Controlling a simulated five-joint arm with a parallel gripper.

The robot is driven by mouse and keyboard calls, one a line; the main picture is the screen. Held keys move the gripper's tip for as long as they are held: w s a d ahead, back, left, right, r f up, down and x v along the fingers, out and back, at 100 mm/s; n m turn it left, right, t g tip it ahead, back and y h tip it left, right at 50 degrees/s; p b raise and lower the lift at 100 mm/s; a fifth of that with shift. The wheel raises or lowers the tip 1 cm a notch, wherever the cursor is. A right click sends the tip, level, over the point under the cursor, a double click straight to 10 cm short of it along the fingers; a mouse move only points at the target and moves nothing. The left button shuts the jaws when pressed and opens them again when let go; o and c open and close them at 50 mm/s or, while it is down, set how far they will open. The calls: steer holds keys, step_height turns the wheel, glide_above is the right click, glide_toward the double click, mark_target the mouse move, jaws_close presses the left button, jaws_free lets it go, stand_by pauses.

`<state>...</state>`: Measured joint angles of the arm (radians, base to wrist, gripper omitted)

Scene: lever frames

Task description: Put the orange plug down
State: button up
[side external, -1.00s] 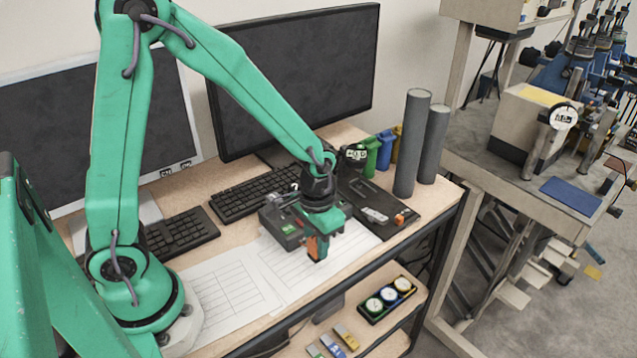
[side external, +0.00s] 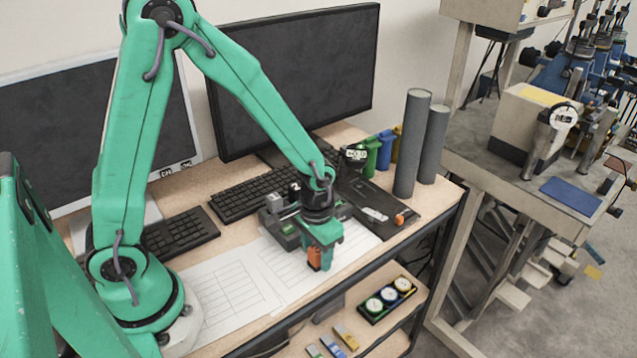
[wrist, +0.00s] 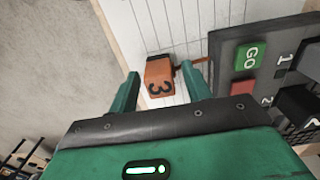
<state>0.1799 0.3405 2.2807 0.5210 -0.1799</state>
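The orange plug (side external: 314,258) is low over the printed sheet near the desk's front edge. It shows in the wrist view (wrist: 160,76) with a dark "3" on its near end. My gripper (side external: 320,262) points down around it. In the wrist view my gripper's green fingers (wrist: 160,70) stand one on each side of the plug, with a narrow strip of paper visible between each finger and the plug. The fingers look open. The plug's underside is hidden, so its contact with the paper cannot be clearly seen.
A dark box with a green GO button (wrist: 249,57), a red button and numbered places is close on the right in the wrist view. Keyboards (side external: 178,233), a monitor (side external: 300,75) and grey cylinders (side external: 412,145) stand around. A lower shelf holds a tray of round dials (side external: 388,300).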

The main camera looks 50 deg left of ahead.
steer(key=shift+r, duration=0.1)
step_height(320, 180, up, 12)
stand_by(1.0)
steer(key=shift+r, duration=0.15)
stand_by(0.3)
step_height(320, 180, up, 6)
steer(key=t, duration=0.2)
glide_above(313, 248)
steer(key=s+a, duration=0.3)
steer(key=s, duration=0.1)
steer(key=s+a+r+t, duration=0.2)
steer(key=s+r+t, duration=0.1)
steer(key=s, duration=0.3)
steer(key=shift+a+r+t, duration=0.2)
steer(key=shift+r+t, duration=0.1)
steer(key=shift+r, duration=0.45)
